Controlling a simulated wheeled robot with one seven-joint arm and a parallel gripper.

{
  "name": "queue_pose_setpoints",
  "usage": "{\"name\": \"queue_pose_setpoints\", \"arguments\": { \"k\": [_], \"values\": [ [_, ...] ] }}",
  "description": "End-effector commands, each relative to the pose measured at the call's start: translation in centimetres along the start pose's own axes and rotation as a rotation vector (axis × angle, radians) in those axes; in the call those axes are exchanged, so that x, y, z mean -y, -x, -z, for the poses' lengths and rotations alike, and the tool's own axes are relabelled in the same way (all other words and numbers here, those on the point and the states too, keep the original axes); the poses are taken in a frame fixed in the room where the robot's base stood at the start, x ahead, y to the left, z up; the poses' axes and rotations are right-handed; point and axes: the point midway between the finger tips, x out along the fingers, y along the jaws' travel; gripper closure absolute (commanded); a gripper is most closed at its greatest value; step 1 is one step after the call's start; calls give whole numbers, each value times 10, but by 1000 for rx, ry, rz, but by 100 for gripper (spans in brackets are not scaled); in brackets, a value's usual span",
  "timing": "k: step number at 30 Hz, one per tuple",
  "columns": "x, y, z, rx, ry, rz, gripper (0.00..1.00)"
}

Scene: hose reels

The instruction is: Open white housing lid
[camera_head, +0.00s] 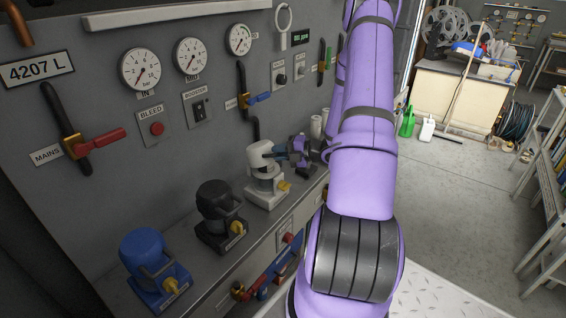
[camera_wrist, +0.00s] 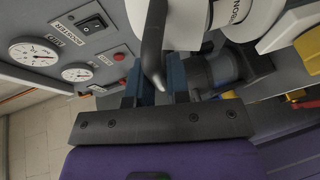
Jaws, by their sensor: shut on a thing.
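The white housing (camera_head: 266,188) stands on the grey ledge, third from the front in the row. Its white lid (camera_head: 259,153) sits at its top and looks tilted. How far it stands apart from the body is hard to tell. In the wrist view, white rounded parts of the housing (camera_wrist: 245,22) show at the top. A dark curved handle (camera_wrist: 153,45) reaches down between my fingers. My gripper (camera_head: 283,154) is at the right side of the lid. In the wrist view its blue fingers (camera_wrist: 158,88) are shut on the handle's end.
A black housing (camera_head: 216,208) and a blue housing (camera_head: 146,255) stand nearer on the same ledge (camera_head: 250,232). The panel behind carries gauges (camera_head: 140,69), a booster switch (camera_head: 199,109) and valve levers (camera_head: 95,140). Open floor (camera_head: 450,200) lies to the right.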

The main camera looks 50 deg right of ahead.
Motion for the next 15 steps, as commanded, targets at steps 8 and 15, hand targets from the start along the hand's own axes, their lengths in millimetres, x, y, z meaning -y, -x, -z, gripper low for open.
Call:
{"name": "queue_pose_setpoints", "arguments": {
  "k": [8,15],
  "values": [
    [-39,-21,-8,-2,-87,233,100],
    [-62,-45,-17,-3,-143,353,100]
  ]
}}
